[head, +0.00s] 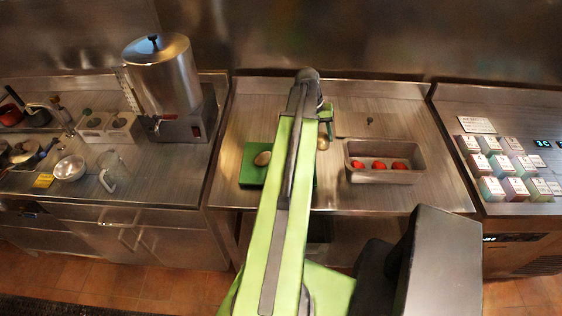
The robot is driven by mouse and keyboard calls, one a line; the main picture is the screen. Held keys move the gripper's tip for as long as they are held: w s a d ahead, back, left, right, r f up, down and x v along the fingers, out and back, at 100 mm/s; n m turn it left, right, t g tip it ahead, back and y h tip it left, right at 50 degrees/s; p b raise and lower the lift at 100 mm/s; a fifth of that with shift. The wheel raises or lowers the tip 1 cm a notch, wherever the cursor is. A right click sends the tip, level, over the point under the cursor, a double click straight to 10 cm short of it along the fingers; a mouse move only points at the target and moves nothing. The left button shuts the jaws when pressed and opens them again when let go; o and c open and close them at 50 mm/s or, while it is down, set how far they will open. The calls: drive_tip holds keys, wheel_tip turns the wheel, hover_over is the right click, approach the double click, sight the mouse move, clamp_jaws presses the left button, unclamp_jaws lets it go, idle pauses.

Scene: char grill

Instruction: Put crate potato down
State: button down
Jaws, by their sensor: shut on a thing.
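My gripper (325,121) is at the far end of my outstretched arm, above the middle of the steel counter. It is small and partly hidden by the arm. It is shut on a brownish potato (322,143), which shows just below it; I cannot tell whether the potato touches the counter. Another brown potato (262,158) lies on the green board (251,178), left of my arm. A steel crate (384,177) with red tomatoes (380,165) stands right of the gripper.
My arm hides the middle of the green board. A steel pot-like machine (163,80), a glass jug (113,173) and a metal bowl (70,168) stand on the left counter. Several labelled boxes (503,165) stand on the right counter. Bare counter lies right of the crate.

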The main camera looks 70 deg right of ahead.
drive_tip(key=w+a+f+b, duration=0.1)
drive_tip(key=w+f+b, duration=0.1)
drive_tip(key=w, duration=0.1)
drive_tip(key=w+a+f+b, duration=0.1)
drive_tip(key=w+f, duration=0.1)
drive_tip(key=w, duration=0.1)
drive_tip(key=w+a+f+b, duration=0.1)
drive_tip(key=w+f+b, duration=0.1)
drive_tip(key=shift+w+a+f+b, duration=0.25)
drive_tip(key=shift+w+f+b, duration=0.05)
drive_tip(key=shift+w+b, duration=0.1)
drive_tip(key=shift+w+a, duration=0.2)
drive_tip(key=shift+w, duration=0.2)
wheel_tip(320, 180, down, 4)
drive_tip(key=b, duration=0.4)
drive_tip(key=shift+f, duration=0.2)
drive_tip(key=shift+r, duration=0.25)
drive_tip(key=shift+f, duration=0.15)
drive_tip(key=c, duration=0.7)
unclamp_jaws()
drive_tip(key=shift+s, duration=0.1)
